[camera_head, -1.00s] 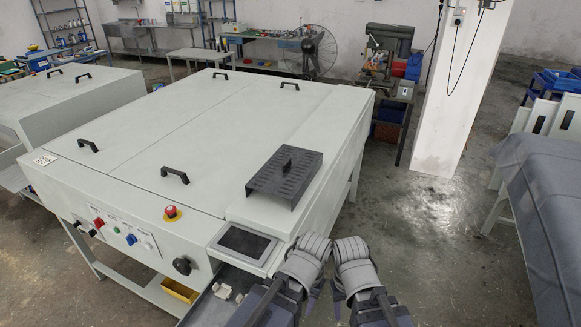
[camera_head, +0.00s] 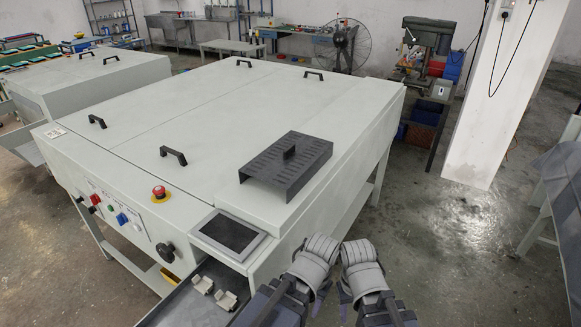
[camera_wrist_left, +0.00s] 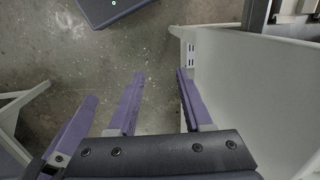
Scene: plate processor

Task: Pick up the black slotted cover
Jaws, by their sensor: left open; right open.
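The black slotted cover (camera_head: 287,163) lies on the narrow right-hand strip of the machine's white top, with a small handle on its slotted upper face. My left gripper (camera_wrist_left: 160,75) is open and empty over the floor, beside a pale machine panel. My right gripper (camera_head: 345,298) is low at the bottom of the head view, partly hidden by its own wrist. Both grippers are in front of the machine's near right corner, apart from the cover. The cover does not show in the left wrist view.
The white machine (camera_head: 215,95) has several black handles, a red emergency button (camera_head: 160,193) and a screen (camera_head: 229,233). An open drawer (camera_head: 185,307) holds small pale parts. A white pillar (camera_head: 490,110) stands at the right.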

